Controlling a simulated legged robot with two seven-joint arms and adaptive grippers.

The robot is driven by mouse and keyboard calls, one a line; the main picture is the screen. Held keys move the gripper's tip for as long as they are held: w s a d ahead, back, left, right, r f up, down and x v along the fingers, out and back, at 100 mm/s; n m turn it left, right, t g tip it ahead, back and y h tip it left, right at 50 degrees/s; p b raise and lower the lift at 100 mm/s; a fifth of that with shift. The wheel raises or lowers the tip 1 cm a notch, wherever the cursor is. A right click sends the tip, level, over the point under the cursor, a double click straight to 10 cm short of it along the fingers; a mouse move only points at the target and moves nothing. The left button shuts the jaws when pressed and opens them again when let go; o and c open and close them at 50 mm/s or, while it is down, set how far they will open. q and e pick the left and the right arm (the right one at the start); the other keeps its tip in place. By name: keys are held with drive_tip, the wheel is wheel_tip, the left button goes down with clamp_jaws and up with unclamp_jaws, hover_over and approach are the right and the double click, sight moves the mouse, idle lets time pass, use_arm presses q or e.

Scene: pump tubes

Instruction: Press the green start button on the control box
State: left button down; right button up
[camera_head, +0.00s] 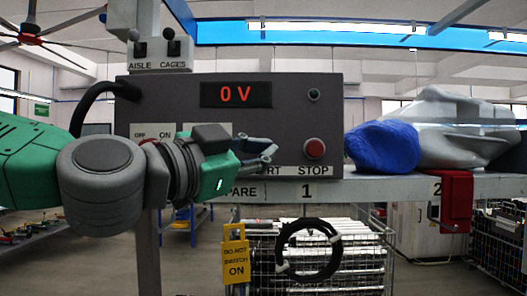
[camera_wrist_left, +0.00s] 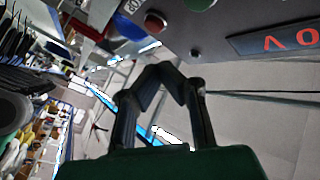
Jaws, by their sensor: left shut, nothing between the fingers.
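The grey control box (camera_head: 160,97) stands on a shelf in the head view, its red display (camera_head: 236,94) reading 0 V. Its red stop button (camera_head: 314,148) is at the lower right, above the STOP label. The START label is partly covered by my left gripper (camera_head: 272,149), and the green button is hidden there in this view. The wrist view shows a green button (camera_wrist_left: 200,4) at the top edge, beside the red button (camera_wrist_left: 155,22). My left gripper is shut and empty, in front of the box. Contact with the button cannot be told. My right gripper is not in view.
AISLE and CAGES switches (camera_head: 158,45) sit above the box. A blue bundle (camera_head: 382,147) and grey wrapped shape lie on the shelf (camera_head: 375,188) to the right. A yellow tag (camera_head: 236,254) and black coiled cable (camera_head: 308,250) hang below.

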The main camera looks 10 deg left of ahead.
use_arm(q)
drive_tip(key=w+a, duration=0.1)
drive_tip(key=w, duration=0.5)
drive_tip(key=shift+w+a, duration=0.15)
drive_tip(key=shift+a, duration=0.2)
drive_tip(key=shift+d, duration=0.3)
drive_tip(key=shift+a, duration=0.25)
drive_tip(key=shift+d, duration=0.1)
idle(0.4)
drive_tip(key=shift+w, duration=0.1)
drive_tip(key=shift+w, duration=0.2)
